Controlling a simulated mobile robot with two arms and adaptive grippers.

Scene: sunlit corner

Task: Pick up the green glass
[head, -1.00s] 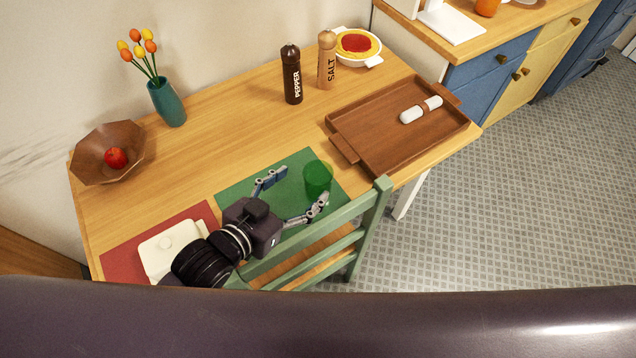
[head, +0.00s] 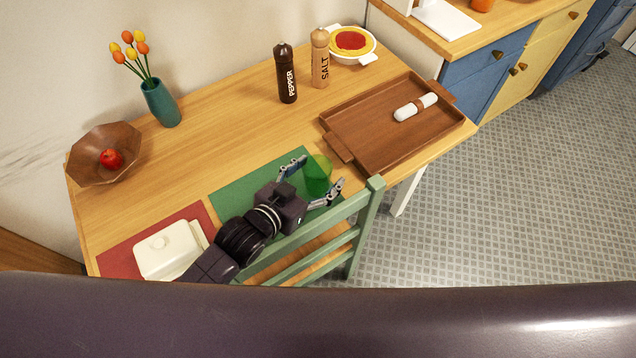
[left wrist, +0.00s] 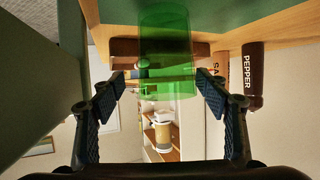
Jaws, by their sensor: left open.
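The green glass (head: 318,176) is see-through and stands on the green placemat (head: 236,197) near the table's front edge. My left gripper (head: 314,181) is open, with one finger on each side of the glass in the head view. In the left wrist view the glass (left wrist: 166,55) shows between and ahead of the two open fingertips (left wrist: 161,92), with a gap on both sides. I cannot tell whether either finger touches it. My right gripper is not in view.
A green chair (head: 362,215) stands close against the table's front edge, beside my left arm. A brown tray (head: 375,146) is to the right, and a white butter dish (head: 168,250) on a red mat is to the left. Pepper (head: 286,75) and salt (head: 320,60) mills stand behind.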

